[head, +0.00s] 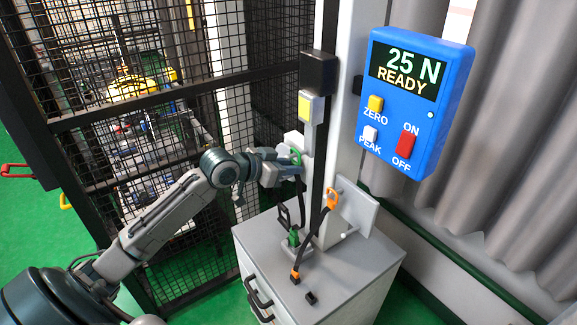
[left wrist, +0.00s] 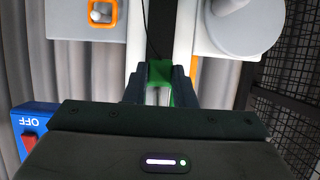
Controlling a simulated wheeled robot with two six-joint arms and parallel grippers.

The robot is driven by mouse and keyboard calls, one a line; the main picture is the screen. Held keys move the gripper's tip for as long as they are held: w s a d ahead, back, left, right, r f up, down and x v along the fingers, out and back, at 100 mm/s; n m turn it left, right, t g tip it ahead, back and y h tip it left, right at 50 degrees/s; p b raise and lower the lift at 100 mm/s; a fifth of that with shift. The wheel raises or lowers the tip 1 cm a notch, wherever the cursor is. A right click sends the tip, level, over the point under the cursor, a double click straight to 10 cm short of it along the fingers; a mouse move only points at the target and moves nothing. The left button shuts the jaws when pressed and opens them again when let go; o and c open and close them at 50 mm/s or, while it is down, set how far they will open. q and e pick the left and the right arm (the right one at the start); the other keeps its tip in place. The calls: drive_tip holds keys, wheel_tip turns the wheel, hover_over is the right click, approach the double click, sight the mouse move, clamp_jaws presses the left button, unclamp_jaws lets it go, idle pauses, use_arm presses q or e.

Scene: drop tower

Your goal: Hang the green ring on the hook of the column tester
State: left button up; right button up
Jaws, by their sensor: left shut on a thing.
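The green ring (head: 296,157) is at the tip of my left gripper (head: 285,168), beside the pale column of the tester (head: 318,135). In the left wrist view, a green part of it (left wrist: 160,72) sits between the two dark fingers, which are shut on it. A dark strap (head: 301,190) hangs below the ring towards a green piece (head: 293,237) on the cabinet top. The hook for the green ring cannot be made out clearly; the gripper and ring cover part of the column. My right gripper is not in view.
An orange ring (head: 332,198) on a black strap stands by a light plate (head: 358,207). The grey cabinet (head: 345,275) stands below. A blue display box (head: 415,100) reads "25 N READY". A black mesh fence (head: 130,150) stands behind my arm.

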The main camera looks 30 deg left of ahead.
use_arm(q)
drive_tip(key=o, duration=0.7)
drive_tip(key=shift+s+a, duration=0.1)
drive_tip(key=shift+s, duration=0.05)
drive_tip(key=shift+p+v, duration=4.5)
drive_tip(key=shift+v, duration=0.8)
